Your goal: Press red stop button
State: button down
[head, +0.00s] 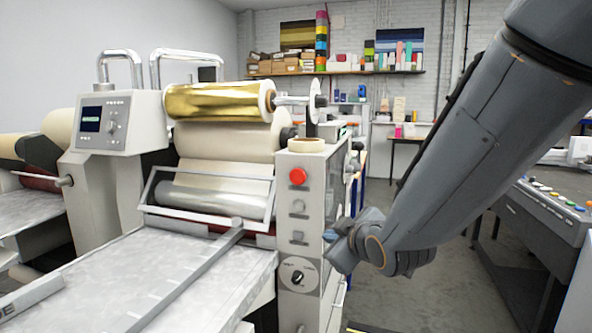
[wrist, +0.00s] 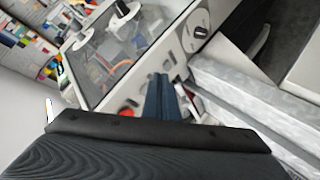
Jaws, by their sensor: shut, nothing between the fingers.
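The red stop button (head: 298,176) is a round domed button near the top of the grey control panel (head: 297,235) on the laminating machine. Two greyish buttons and a black dial (head: 298,277) sit below it; a black dial also shows in the wrist view (wrist: 201,32). My gripper (head: 338,247) is to the right of the panel and lower than the red button, apart from it. In the wrist view its blue fingers (wrist: 160,97) are together with nothing between them.
A gold foil roll (head: 218,101) and a tape roll (head: 306,145) sit on the machine. A clear side cover (wrist: 128,50) is close to my gripper. A grey feed table (head: 190,285) extends in front. Another console (head: 548,205) stands at right, with open floor between.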

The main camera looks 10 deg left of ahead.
aim_at(298, 181)
jog(key=s+a+r+n+t+y+p, duration=0.1)
jog(key=a+r+n+y, duration=0.3)
jog(key=a+r, duration=0.6)
jog(key=shift+s+a+r+n+y, duration=0.2)
jog(key=shift+s+a+n+y, duration=0.15)
jog(key=shift+s, duration=0.25)
jog(key=shift+w+d, duration=0.2)
jog(key=shift+w, duration=2)
jog(key=shift+w+d, duration=0.2)
jog(key=shift+w, duration=2)
jog(key=shift+w+b, duration=0.1)
jog(key=shift+b, duration=0.2)
jog(key=shift+w, duration=0.3)
